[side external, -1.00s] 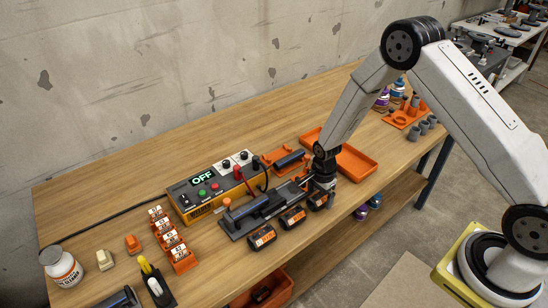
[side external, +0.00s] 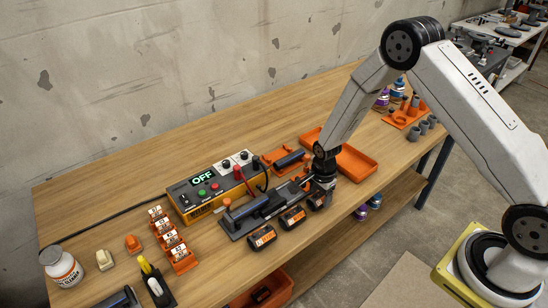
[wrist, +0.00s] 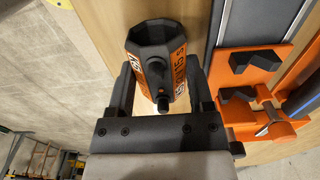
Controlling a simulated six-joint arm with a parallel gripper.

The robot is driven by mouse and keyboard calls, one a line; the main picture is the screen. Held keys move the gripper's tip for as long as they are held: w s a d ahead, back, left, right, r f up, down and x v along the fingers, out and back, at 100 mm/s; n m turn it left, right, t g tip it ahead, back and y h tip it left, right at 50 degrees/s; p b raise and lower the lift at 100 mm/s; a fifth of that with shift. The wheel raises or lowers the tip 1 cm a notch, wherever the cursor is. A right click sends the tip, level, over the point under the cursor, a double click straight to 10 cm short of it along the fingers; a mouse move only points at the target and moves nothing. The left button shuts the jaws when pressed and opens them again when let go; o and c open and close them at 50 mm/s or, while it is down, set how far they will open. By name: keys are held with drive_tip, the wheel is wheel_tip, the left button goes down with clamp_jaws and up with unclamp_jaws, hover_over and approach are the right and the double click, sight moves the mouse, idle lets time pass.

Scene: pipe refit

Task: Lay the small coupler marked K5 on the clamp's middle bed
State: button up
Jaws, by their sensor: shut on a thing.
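In the wrist view a black, many-sided coupler (wrist: 157,42) with orange label bands stands between the two dark fingers of my gripper (wrist: 160,95), which is shut on it. Its marking is slanted and I cannot read it surely. In the side view my gripper (side external: 322,184) is low at the right end of the clamp (side external: 234,230), with a black and orange piece (side external: 318,201) right below it. The clamp has a dark grey base and a dark pipe (side external: 250,208) along its left part. Orange blocks with black beds (wrist: 252,62) show at the wrist view's right. My arm hides the clamp's right end.
Two similar black and orange pieces (side external: 262,237) (side external: 292,217) stand along the clamp's front side. The control box (side external: 205,190), reading OFF, is behind the clamp. An orange tray (side external: 357,162) lies to the right. Orange numbered holders (side external: 172,240) stand left. The back left of the bench is clear.

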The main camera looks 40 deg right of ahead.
sight(320, 195)
drive_tip(key=shift+r, duration=0.25)
drive_tip(key=shift+r, duration=0.35)
drive_tip(key=shift+r, duration=0.35)
drive_tip(key=shift+r, duration=0.35)
drive_tip(key=shift+r, duration=0.25)
drive_tip(key=shift+r, duration=0.9)
